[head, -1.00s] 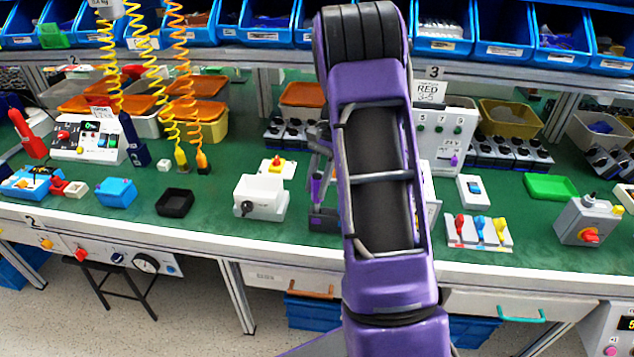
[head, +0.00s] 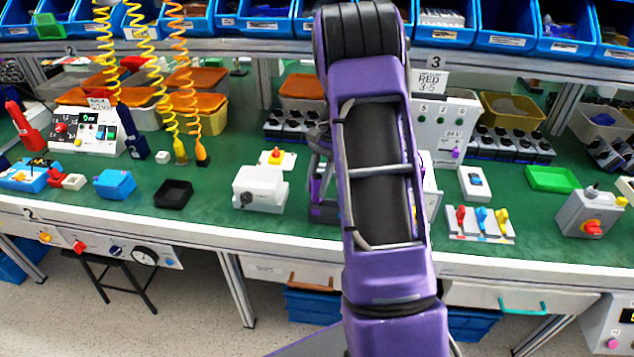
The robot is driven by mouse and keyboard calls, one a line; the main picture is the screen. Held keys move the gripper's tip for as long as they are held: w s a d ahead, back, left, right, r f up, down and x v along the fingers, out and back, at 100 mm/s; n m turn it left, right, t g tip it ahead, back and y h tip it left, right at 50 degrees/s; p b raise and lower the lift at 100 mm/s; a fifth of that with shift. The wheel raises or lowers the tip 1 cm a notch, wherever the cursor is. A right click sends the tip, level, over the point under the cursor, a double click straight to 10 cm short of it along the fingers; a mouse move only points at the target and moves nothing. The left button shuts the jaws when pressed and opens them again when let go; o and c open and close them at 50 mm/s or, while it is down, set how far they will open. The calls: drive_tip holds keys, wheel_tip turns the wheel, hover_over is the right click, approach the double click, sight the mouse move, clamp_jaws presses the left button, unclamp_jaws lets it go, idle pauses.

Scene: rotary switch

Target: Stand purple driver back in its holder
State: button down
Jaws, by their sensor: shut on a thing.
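My purple arm stands in the middle of the head view and hides much of the bench behind it. Part of my gripper (head: 317,188) shows just left of the arm, low over the green bench top. It is shut, and a narrow bright purple piece shows there, partly covered, so I cannot clearly separate the purple driver from the gripper. A white rack (head: 500,239) to the right of the arm carries a red driver (head: 462,217), a blue driver (head: 482,219) and a yellow driver (head: 501,228). The rack's left end is close to my arm.
A white box with a dark knob (head: 260,188) stands left of my gripper. A black tray (head: 173,194) lies further left. A grey box with a red knob (head: 590,214) and a green tray (head: 552,179) are on the right. A control panel (head: 445,125) stands behind the arm.

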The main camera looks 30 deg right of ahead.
drive_tip(key=shift+f, duration=0.45)
drive_tip(key=c, duration=0.5)
unclamp_jaws()
drive_tip(key=p+v, duration=0.2)
drive_tip(key=v, duration=1.5)
drive_tip(key=shift+r, duration=0.3)
